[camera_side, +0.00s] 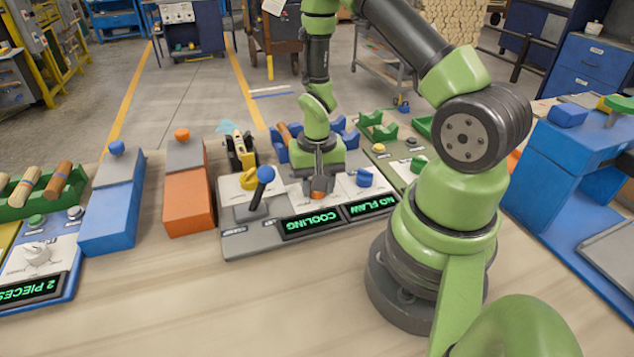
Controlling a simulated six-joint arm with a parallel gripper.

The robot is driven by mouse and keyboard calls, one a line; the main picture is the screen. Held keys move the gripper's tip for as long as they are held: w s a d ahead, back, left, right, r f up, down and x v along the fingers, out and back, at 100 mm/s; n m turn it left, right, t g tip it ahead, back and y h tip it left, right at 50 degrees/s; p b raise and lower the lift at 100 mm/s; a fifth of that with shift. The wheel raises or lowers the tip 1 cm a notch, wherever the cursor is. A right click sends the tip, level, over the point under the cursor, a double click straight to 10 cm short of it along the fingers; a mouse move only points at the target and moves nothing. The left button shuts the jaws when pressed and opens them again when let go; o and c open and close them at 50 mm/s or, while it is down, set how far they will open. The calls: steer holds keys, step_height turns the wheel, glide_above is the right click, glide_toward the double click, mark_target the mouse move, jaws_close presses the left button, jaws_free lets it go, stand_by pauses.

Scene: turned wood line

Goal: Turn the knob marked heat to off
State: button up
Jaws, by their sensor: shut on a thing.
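My gripper (320,184) points down over the grey control panel (236,243). Its jaws are shut on a small orange knob (318,187) that shows between the fingertips. The fingers hide part of the knob, and its label and pointer cannot be read. Below it, toward the camera, a green-lit display (311,223) reads "COOLING" upside down.
On the same panel stand a blue-balled lever (263,186), a yellow knob (249,179) and a blue knob (364,177). Orange (190,195) and blue (112,210) blocks with ball-topped levers stand left. Blue and green cradles lie behind. The front bench is clear.

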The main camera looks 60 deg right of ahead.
steer(key=n, duration=0.5)
steer(key=shift+n, duration=0.4)
stand_by(0.3)
steer(key=o, duration=0.9)
step_height(320, 180, up, 10)
steer(key=s+a+r+t, duration=0.1)
steer(key=a+r+t, duration=0.45)
steer(key=r, duration=0.75)
steer(key=s+a+r, duration=0.2)
steer(key=s+a+r+t+y, duration=0.1)
steer(key=s+a+r, duration=0.1)
steer(key=s+a, duration=0.1)
steer(key=s+a+r+y, duration=0.1)
steer(key=s+a+r, duration=0.1)
steer(key=shift+s+a+r+n+t, duration=0.3)
steer(key=shift+s+a+t, duration=0.05)
steer(key=shift+s, duration=0.05)
